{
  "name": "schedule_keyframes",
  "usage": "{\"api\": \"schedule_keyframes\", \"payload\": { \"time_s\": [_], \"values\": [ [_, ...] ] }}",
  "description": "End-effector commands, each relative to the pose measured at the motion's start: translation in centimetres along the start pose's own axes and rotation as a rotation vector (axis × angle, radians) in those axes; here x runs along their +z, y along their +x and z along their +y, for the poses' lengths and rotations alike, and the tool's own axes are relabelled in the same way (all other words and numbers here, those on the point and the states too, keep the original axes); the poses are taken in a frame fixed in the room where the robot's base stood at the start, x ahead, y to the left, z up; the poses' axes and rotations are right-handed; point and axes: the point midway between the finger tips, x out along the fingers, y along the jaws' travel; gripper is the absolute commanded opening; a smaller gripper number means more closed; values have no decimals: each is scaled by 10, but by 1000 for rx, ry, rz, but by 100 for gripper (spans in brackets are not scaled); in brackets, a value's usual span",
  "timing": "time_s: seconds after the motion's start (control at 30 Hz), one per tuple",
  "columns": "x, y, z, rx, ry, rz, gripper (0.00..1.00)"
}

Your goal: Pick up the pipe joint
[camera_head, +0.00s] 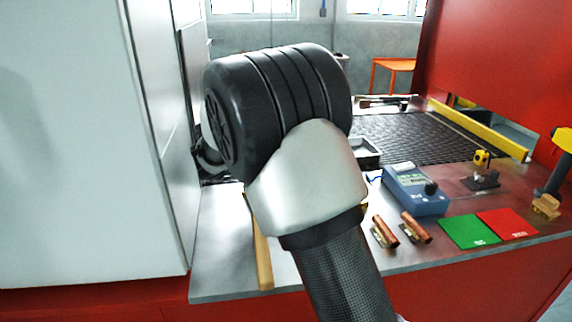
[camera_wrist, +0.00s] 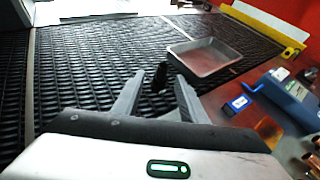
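In the wrist view a small dark upright piece (camera_wrist: 160,75) stands on the black mesh belt (camera_wrist: 90,75); it may be the pipe joint, but it is too small to be sure. My gripper (camera_wrist: 157,88) is open, its two grey fingers apart, with the dark piece seen in the gap between their tips. I see no contact, and how far off the piece is cannot be told. In the head view my arm hides the gripper and this part of the belt.
A shallow metal tray (camera_wrist: 205,56) lies on the belt right of the fingers. A blue meter (camera_head: 414,189), two copper pipe pieces (camera_head: 385,231), a green card (camera_head: 468,232) and a red card (camera_head: 507,223) lie on the bench. A yellow rail (camera_head: 480,128) edges the belt.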

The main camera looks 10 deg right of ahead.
Motion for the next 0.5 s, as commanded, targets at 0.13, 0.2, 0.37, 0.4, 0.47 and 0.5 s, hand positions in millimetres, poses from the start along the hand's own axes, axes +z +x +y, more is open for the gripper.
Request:
{"api": "schedule_keyframes", "payload": {
  "time_s": [0.13, 0.2, 0.37, 0.4, 0.47, 0.5],
  "values": [
    [-7, 15, -3, -29, 37, 1, 39],
    [-7, 28, -4, -29, 36, 1, 39],
    [-6, 52, -4, -26, 34, 1, 39],
    [-6, 56, -4, -25, 34, 2, 39],
    [-7, 60, -4, -25, 32, 2, 39],
    [-6, 62, -4, -25, 32, 2, 39]
  ]
}}
